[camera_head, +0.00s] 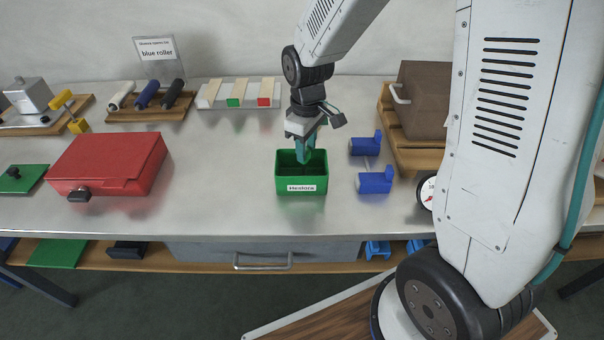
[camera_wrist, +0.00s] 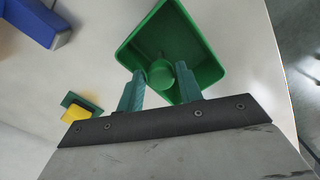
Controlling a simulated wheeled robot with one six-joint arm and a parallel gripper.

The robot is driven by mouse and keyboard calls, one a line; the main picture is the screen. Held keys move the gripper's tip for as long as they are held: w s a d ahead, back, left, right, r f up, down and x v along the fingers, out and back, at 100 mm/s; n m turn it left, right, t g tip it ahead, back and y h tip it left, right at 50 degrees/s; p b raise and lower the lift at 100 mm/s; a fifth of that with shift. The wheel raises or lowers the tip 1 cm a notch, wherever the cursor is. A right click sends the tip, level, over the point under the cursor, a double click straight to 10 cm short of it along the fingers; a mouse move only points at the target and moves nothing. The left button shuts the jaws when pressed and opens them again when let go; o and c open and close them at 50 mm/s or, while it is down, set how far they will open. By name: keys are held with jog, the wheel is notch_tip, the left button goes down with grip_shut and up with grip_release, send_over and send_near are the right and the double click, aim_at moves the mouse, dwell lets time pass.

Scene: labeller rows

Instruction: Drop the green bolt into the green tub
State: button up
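The green tub (camera_head: 302,189) stands on the table in the middle of the head view, with a white label on its front. It also shows in the wrist view (camera_wrist: 207,62), open towards the camera. The green bolt (camera_wrist: 160,74) is between my two fingertips, which seem to touch it on both sides, in front of the tub's inside. My gripper (camera_head: 305,152) points down with its fingertips at the tub's opening, and it shows in the wrist view too (camera_wrist: 160,78). The bolt cannot be made out in the head view.
Two blue parts (camera_head: 375,181) stand just right of the tub. A red box (camera_head: 107,162) lies to the left, a rack of blocks (camera_head: 239,102) and rollers (camera_head: 147,95) behind. A brown case (camera_head: 424,98) is at the right.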

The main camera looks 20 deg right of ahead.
jog(key=shift+o, duration=1.3)
notch_tip(320, 180, up, 8)
jog(key=shift+f, duration=0.1)
